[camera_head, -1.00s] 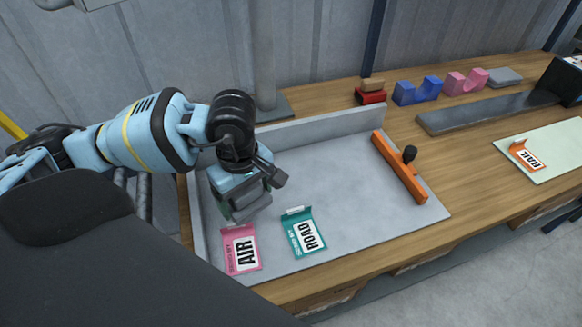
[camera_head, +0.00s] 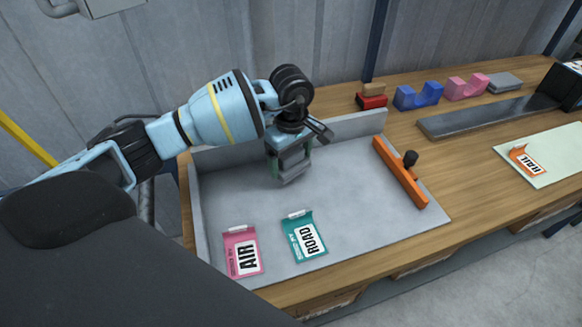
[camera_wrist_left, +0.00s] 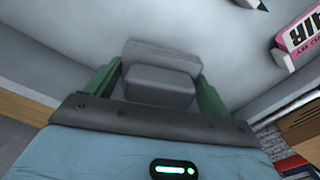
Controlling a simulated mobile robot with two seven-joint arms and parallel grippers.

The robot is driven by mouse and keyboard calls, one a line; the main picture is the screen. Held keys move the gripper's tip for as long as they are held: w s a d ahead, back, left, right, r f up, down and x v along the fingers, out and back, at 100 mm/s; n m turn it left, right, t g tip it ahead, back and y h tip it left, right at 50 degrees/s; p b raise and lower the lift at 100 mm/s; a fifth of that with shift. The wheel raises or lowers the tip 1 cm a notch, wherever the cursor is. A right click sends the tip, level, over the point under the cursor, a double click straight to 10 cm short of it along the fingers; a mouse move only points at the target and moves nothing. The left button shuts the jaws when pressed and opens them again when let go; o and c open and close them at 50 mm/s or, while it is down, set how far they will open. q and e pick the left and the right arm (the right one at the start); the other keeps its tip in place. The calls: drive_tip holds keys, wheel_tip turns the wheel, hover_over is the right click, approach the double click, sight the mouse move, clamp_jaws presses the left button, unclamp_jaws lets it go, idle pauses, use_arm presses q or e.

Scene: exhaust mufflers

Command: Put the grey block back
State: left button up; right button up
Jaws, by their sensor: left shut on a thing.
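My left gripper (camera_head: 289,163) is over the rear middle of the grey tray (camera_head: 350,190), pointing down. Its green fingers are shut on a grey block (camera_head: 293,178), which shows below them. In the left wrist view the block (camera_wrist_left: 158,88) sits between both fingers. I cannot tell its exact height above the tray floor. Another flat grey block (camera_head: 503,77) lies at the back right of the bench. My right gripper is not in view.
A pink AIR card (camera_head: 243,252) and a teal ROAD card (camera_head: 304,238) lie at the tray's front. An orange bar (camera_head: 400,172) with a black knob stands on the right. Red (camera_head: 371,101), blue (camera_head: 418,94) and pink (camera_head: 466,87) blocks line the bench's back.

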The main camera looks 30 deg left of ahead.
sight(291, 169)
use_arm(q)
drive_tip(key=shift+f, duration=1.7)
drive_tip(key=shift+f, duration=0.15)
drive_tip(key=o, duration=1)
drive_tip(key=shift+o, duration=0.2)
wheel_tip(291, 169, up, 12)
drive_tip(key=shift+r, duration=0.15)
